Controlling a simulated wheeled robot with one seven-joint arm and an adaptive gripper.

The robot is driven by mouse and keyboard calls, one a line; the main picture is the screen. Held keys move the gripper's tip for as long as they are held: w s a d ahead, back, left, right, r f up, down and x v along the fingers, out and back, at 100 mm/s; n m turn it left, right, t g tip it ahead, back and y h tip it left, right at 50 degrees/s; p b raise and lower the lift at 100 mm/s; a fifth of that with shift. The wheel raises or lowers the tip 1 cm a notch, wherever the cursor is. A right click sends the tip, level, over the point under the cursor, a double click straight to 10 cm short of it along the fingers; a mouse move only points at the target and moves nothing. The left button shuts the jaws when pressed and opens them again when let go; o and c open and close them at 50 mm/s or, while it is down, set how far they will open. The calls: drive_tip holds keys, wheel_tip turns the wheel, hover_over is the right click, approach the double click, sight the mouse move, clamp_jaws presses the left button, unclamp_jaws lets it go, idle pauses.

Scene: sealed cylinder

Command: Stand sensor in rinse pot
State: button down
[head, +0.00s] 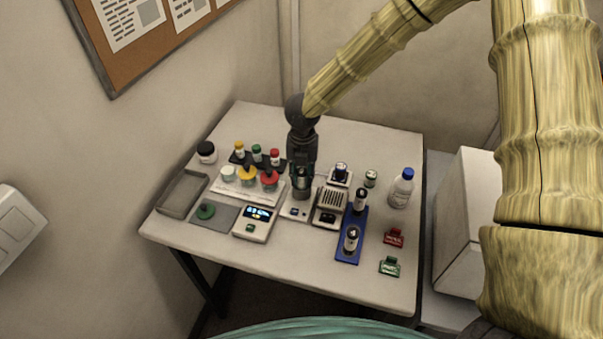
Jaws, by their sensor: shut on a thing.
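My gripper (302,173) points down over the middle of the table. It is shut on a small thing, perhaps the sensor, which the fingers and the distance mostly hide. Right under the fingertips is a grey cylindrical vessel (302,193) on a small white device (295,212). I cannot tell whether the held thing is inside the vessel or above it. A small pale pot with a dark top (370,179) stands to the right of the gripper. I cannot tell which vessel is the rinse pot.
Close right of the gripper are a white slotted box (331,200) and a blue rack (346,254) with black-and-white cylinders. On the left are colour-lidded jars (248,177), a display device (254,223) and a grey tray (172,206). A blue-capped bottle (401,189) stands right. The front table edge is clear.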

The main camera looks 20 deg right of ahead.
drive_tip(key=shift+s, duration=0.15)
drive_tip(key=c, duration=1.2)
unclamp_jaws()
drive_tip(key=shift+f, duration=0.15)
drive_tip(key=shift+o, duration=0.2)
wheel_tip(320, 180, up, 12)
drive_tip(key=b, duration=0.3)
drive_tip(key=shift+r, duration=0.2)
